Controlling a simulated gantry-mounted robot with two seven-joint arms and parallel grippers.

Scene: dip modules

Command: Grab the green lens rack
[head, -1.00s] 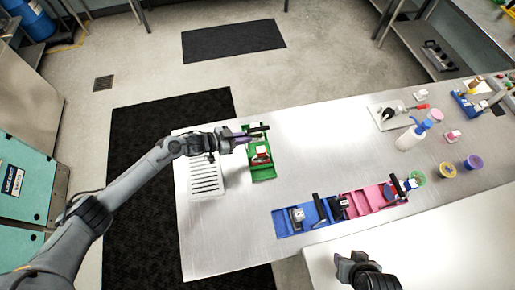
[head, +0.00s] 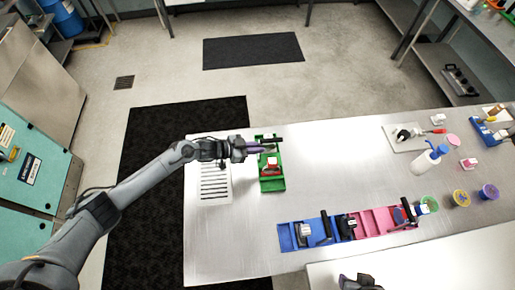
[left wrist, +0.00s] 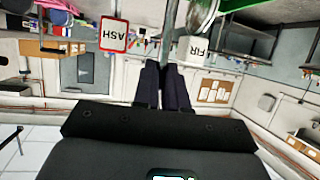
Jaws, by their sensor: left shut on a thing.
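The green lens rack (head: 272,184) stands near the left end of the metal table in the head view, with a red-and-white piece (head: 272,165) in it and a dark handle bar (head: 270,140) at its far end. My left gripper (head: 259,148) is at that far end, with its purple fingers shut on the bar. In the left wrist view the dark fingers (left wrist: 168,70) meet on a thin grey bar (left wrist: 168,35); green parts show at the top edge. Any gap under the rack cannot be told. My right gripper (head: 360,282) is cut off at the bottom edge.
A slotted white plate (head: 214,190) lies left of the rack. A blue rack (head: 290,238) and pink rack (head: 378,224) stand at the front. A white bottle (head: 425,163) and several small cups are at the right. The table's middle is clear.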

